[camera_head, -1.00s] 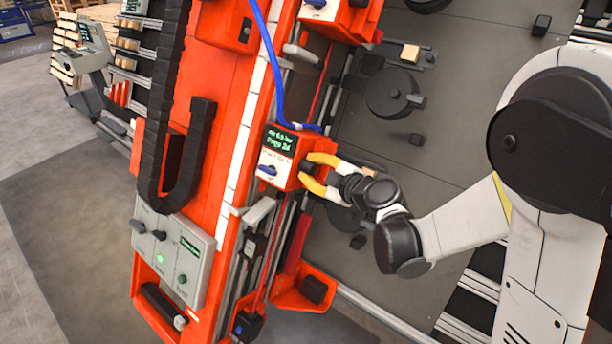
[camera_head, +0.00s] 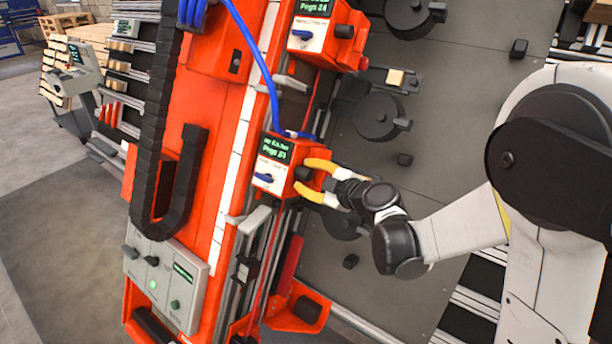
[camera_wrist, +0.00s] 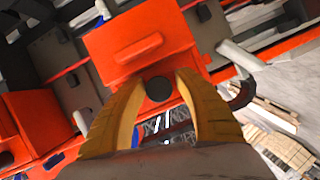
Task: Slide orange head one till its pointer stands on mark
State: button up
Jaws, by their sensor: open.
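An orange head (camera_head: 275,177) with a green-lit display, white label and blue lever sits on the rail of the orange gantry beam (camera_head: 207,180). A second, similar orange head (camera_head: 322,42) sits farther up the beam. I cannot tell from the lettering which is head one. My gripper (camera_head: 303,176), with yellow fingers, is open at the right side of the lower head, its fingers around a dark knob. In the wrist view my gripper (camera_wrist: 160,78) has one finger on each side of the round black knob (camera_wrist: 160,89) on the orange head (camera_wrist: 140,45). Pointer and mark are not discernible.
A blue cable (camera_head: 252,55) runs down to the lower head. A black cable chain (camera_head: 155,150) hangs at the left, above a grey control panel (camera_head: 165,278) with a green light. A grey plate with dark round parts (camera_head: 377,118) lies right of the rail.

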jog(key=v, duration=1.1)
jog(key=shift+s+d, duration=0.2)
jog(key=shift+s, duration=0.1)
jog(key=shift+r, duration=0.1)
jog(key=s+d+f+m+g+h, duration=0.1)
jog(key=s+d+m+h, duration=0.3)
jog(key=s+m, duration=0.4)
jog(key=s+d+f+m+g+h, duration=0.2)
jog(key=s+d+m+g+h, duration=0.2)
jog(key=s+m, duration=0.5)
jog(key=s+d, duration=0.1)
jog(key=s, duration=0.3)
jog(key=shift+s+h, duration=0.15)
jog(key=shift+h, duration=0.15)
